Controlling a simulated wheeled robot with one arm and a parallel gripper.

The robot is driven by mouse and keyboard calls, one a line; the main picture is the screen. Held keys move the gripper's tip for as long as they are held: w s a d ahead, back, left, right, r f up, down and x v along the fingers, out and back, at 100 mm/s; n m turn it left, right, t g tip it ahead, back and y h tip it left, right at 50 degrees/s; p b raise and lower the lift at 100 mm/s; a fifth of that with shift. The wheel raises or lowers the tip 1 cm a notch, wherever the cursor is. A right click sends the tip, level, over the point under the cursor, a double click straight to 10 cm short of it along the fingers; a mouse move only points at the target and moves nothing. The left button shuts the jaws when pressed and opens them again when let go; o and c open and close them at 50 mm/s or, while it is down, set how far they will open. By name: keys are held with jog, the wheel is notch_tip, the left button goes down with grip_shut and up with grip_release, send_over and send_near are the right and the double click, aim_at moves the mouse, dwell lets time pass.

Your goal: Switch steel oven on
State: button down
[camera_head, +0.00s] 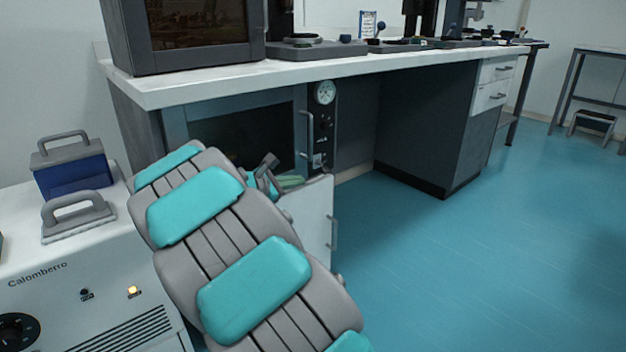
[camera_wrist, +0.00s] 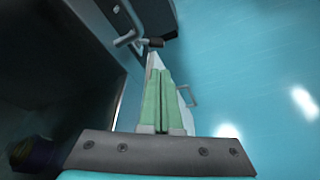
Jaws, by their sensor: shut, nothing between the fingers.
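The steel oven (camera_head: 300,100) is built in under the white counter, with a dark door window, a vertical bar handle and a narrow control panel. The panel (camera_head: 325,125) carries a round gauge at its top, dark knobs below it and a small light-coloured part low down, too small to read. My gripper (camera_head: 290,182) is in front of the oven's lower right part, partly hidden by my arm. In the wrist view, its green fingers (camera_wrist: 160,100) are together and empty. A bar handle (camera_wrist: 130,22) shows beyond the fingertips; I cannot tell whether anything touches.
A white cabinet (camera_head: 318,215) with a handle stands below and right of my gripper. A white Calomberro unit (camera_head: 60,310) at the left bears a blue box (camera_head: 75,178). Another oven (camera_head: 200,30) stands on the counter (camera_head: 190,90).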

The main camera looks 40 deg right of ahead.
aim_at(325, 170)
jog(key=b+x, duration=0.1)
jog(key=x, duration=0.8)
jog(key=shift+w+d+f+b, duration=0.1)
jog(key=shift+d+f+b, duration=0.05)
jog(key=shift+d+b, duration=0.2)
